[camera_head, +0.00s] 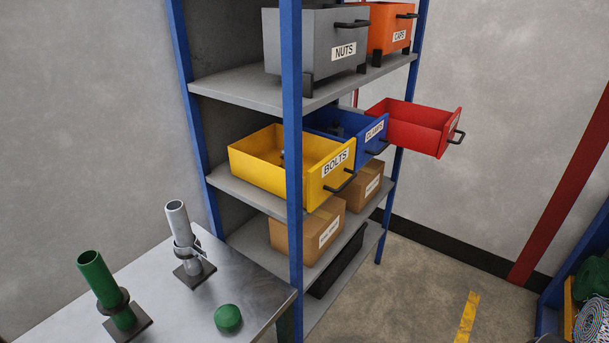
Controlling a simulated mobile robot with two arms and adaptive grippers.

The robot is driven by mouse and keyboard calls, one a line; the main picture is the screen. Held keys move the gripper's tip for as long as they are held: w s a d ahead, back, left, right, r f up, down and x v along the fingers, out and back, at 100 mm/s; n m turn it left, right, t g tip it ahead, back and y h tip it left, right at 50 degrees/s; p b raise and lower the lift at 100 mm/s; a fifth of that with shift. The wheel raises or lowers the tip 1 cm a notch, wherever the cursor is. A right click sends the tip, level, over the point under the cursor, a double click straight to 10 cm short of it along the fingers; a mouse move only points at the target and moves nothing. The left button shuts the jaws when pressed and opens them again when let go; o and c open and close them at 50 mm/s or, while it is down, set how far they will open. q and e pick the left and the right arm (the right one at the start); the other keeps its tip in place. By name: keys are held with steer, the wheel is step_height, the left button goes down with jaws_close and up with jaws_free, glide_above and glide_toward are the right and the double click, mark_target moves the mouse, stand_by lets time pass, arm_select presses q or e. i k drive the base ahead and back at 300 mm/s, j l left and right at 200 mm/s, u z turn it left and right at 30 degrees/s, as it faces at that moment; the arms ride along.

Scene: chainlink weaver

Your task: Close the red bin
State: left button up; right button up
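The red bin (411,127) is a drawer on the middle shelf level of the rack, at the right end of its row. It sticks out to the right, past the blue bin, and its inside shows from above. Its dark handle (457,136) is on the front panel, which faces right. The red bin's back part is partly hidden behind the blue bin and a rack post. Neither of my grippers is in view.
The yellow BOLTS bin (272,171) and the blue bin (346,132) also stick out beside the red bin. Blue rack posts (292,200) stand in front. A metal table (255,291) holds green and grey tubes at lower left. Floor (425,285) right of the rack is clear.

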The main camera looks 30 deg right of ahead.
mark_target(419, 128)
steer(key=z, duration=1.9)
